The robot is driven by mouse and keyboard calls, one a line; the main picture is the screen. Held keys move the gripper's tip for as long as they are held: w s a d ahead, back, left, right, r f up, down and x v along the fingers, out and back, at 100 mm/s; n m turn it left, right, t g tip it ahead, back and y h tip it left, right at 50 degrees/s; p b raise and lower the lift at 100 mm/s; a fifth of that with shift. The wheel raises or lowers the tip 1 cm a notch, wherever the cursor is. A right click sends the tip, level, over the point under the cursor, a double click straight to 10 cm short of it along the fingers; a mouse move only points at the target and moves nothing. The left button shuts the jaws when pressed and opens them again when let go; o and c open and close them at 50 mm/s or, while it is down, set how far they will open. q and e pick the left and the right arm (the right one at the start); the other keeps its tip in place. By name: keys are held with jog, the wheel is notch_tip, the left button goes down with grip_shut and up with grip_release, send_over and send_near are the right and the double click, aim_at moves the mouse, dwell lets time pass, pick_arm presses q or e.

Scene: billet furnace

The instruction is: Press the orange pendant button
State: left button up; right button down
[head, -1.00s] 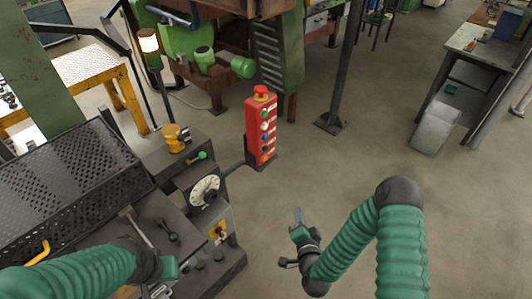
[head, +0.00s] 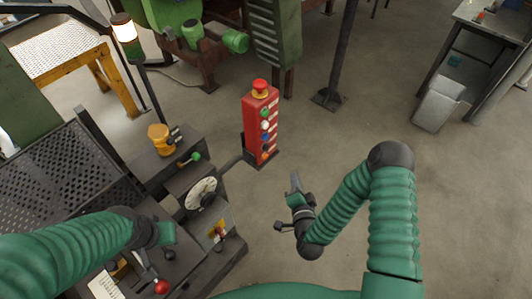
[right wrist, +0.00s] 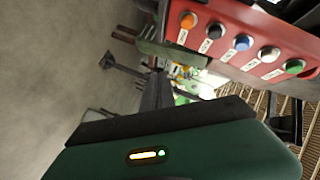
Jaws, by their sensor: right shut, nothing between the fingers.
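The red pendant box (head: 274,118) stands upright right of the machine. The orange button (head: 265,155) is the lowest in its column, below the black one. In the right wrist view the orange button (right wrist: 189,20) is at the left end of the row on the red face. My right gripper (head: 295,183) is shut and empty, below and right of the pendant in the head view, apart from it. My left gripper (head: 168,234) is over the machine console at lower left; its fingers are not clear.
Above the orange button are black, blue, white and green buttons and a red mushroom button (head: 260,86). The console has a dial (head: 201,193), a green-knobbed lever (head: 195,157) and a red knob (head: 162,287). Open floor (head: 350,140) lies right of the pendant.

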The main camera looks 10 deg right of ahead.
aim_at(265, 156)
pick_arm(q)
jog(key=shift+s+r, duration=0.15)
jog(key=shift+s, duration=0.3)
jog(key=shift+w+a+f+b, duration=0.1)
jog(key=shift+w+f+b, duration=0.15)
jog(key=shift+f+b, duration=0.25)
jog(key=shift+w+f, duration=0.1)
jog(key=shift+w, duration=0.05)
pick_arm(e)
jog(key=w+a, duration=0.5)
jog(key=w, duration=0.2)
jog(key=shift+a, duration=0.3)
dwell(0.8)
jog(key=shift+w+a, duration=0.2)
jog(key=shift+w, duration=0.05)
